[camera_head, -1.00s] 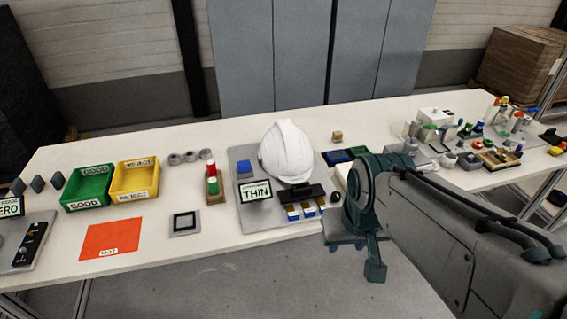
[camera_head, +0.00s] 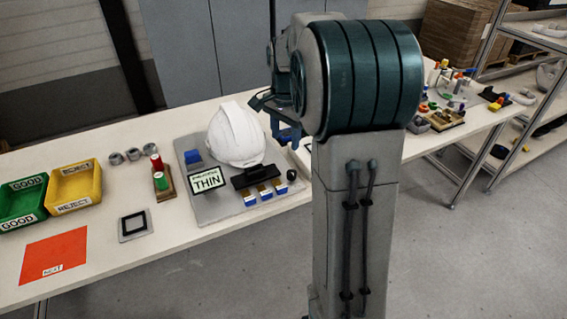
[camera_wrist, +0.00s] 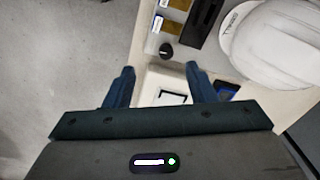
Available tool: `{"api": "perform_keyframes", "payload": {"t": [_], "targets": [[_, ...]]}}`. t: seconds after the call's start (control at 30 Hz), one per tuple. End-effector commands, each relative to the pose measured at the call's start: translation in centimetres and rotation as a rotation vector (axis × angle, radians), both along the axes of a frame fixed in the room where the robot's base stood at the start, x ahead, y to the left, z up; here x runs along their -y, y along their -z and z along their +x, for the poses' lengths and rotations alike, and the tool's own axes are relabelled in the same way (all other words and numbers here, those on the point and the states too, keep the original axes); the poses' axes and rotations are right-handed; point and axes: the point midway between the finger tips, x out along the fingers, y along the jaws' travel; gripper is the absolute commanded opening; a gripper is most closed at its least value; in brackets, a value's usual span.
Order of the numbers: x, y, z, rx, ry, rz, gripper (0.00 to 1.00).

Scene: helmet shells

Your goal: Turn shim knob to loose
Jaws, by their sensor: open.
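A small black knob (camera_head: 291,175) sits at the right front corner of the grey plate (camera_head: 213,210). I take it for the shim knob; its setting is too small to read. In the wrist view the knob (camera_wrist: 166,50) lies just beyond my gripper (camera_wrist: 160,70), roughly between the fingertips in the picture and apart from them. My gripper is open and empty. A white helmet shell (camera_head: 236,138) rests on the plate, by a black bar (camera_head: 255,176). A sign (camera_head: 207,180) on the plate reads THIN. In the head view my arm partly hides my gripper.
A white tray-like item (camera_wrist: 163,88) lies below my fingers in the wrist view. Green (camera_head: 22,202) and yellow (camera_head: 74,185) bins and a red mat (camera_head: 54,255) are at left.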

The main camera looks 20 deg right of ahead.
Motion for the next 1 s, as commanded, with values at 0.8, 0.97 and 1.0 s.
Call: {"api": "perform_keyframes", "payload": {"t": [0.8, 0.97, 1.0], "targets": [[3.8, 11.7, 3.3, -0.046, 0.232, 0.012, 0.51], [3.8, 14.5, 3.4, -0.045, 0.232, 0.013, 0.51], [3.8, 14.9, 3.4, -0.043, 0.232, 0.013, 0.51]]}}
